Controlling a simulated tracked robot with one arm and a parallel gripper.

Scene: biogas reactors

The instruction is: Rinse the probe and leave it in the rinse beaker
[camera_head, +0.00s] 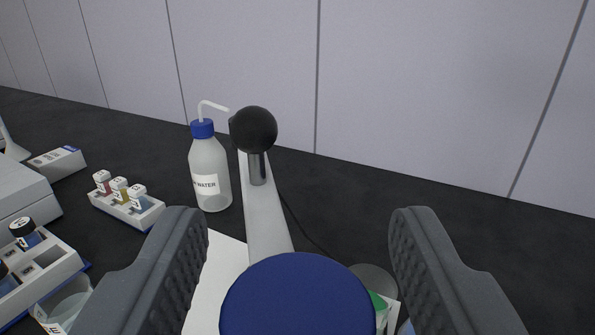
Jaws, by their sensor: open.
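My gripper (308,225) is open, with its two dark ribbed fingers wide apart. A large round blue top (297,300) sits low between the fingers, with a gap on both sides of it. It looks like the head of the probe, seen from above; its body below is hidden. A pale stand arm (266,215) runs from a metal post with a black ball knob (254,130) toward this blue top. A clear round vessel (373,274) shows partly behind the blue top at right; I cannot tell whether it is the rinse beaker.
A water wash bottle (209,172) with a blue cap stands left of the knob. A rack of small vials (126,203), a grey block rack (40,262) and a glass beaker (68,306) are at left. The wall (430,90) closes off the back; the bench is clear at right.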

